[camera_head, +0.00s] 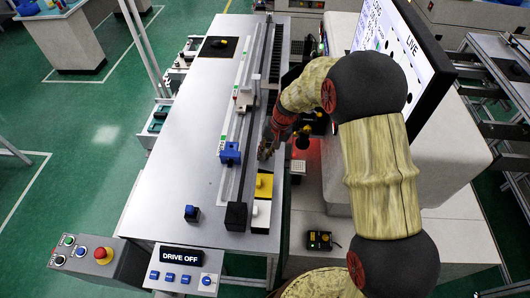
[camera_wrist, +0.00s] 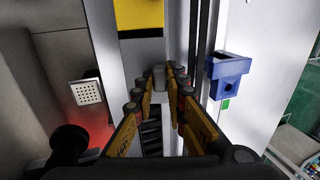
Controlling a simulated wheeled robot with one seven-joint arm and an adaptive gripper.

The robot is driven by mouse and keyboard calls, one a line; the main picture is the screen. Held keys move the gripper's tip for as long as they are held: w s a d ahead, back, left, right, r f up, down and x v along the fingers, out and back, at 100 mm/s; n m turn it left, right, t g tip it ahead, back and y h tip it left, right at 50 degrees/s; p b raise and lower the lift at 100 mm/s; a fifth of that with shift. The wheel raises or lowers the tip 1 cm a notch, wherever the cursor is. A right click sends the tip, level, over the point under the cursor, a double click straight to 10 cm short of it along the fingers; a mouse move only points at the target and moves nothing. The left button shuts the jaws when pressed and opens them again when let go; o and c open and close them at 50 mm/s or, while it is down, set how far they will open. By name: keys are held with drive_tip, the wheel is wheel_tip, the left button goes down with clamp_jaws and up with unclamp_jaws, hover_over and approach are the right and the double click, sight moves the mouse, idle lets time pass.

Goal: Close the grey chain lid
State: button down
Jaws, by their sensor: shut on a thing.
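My gripper (camera_head: 265,150) is low beside the long rail, at the right side of the silver table. In the wrist view, my gripper (camera_wrist: 162,78) points away with its fingertips close around a small grey piece, which looks like part of the grey chain lid (camera_wrist: 160,84). Black chain links (camera_wrist: 151,135) show between the fingers. In the head view the black chain (camera_head: 276,65) runs in a channel behind my gripper. The lid's full outline is hidden by the fingers, so I cannot tell its angle.
A blue block (camera_head: 230,153) sits on the rail left of my gripper. The screen (camera_head: 395,35) rises to the right. The silver table (camera_head: 170,150) has free room at left.

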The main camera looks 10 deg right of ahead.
drive_tip(key=h+p, duration=0.1)
drive_tip(key=p, duration=0.2)
drive_tip(key=shift+a, duration=0.4)
drive_tip(key=shift+w+a+f+g+h+p, duration=0.15)
drive_tip(key=shift+f+h+p, duration=0.2)
drive_tip(key=shift+h, duration=0.2)
drive_tip(key=shift+s+a+f+g+h+p, duration=0.15)
drive_tip(key=shift+f+h+p, duration=0.15)
drive_tip(key=shift+h, duration=0.25)
drive_tip(key=c, duration=1.8)
unclamp_jaws()
drive_tip(key=shift+w+d, duration=0.1)
wheel_tip(320, 180, up, 12)
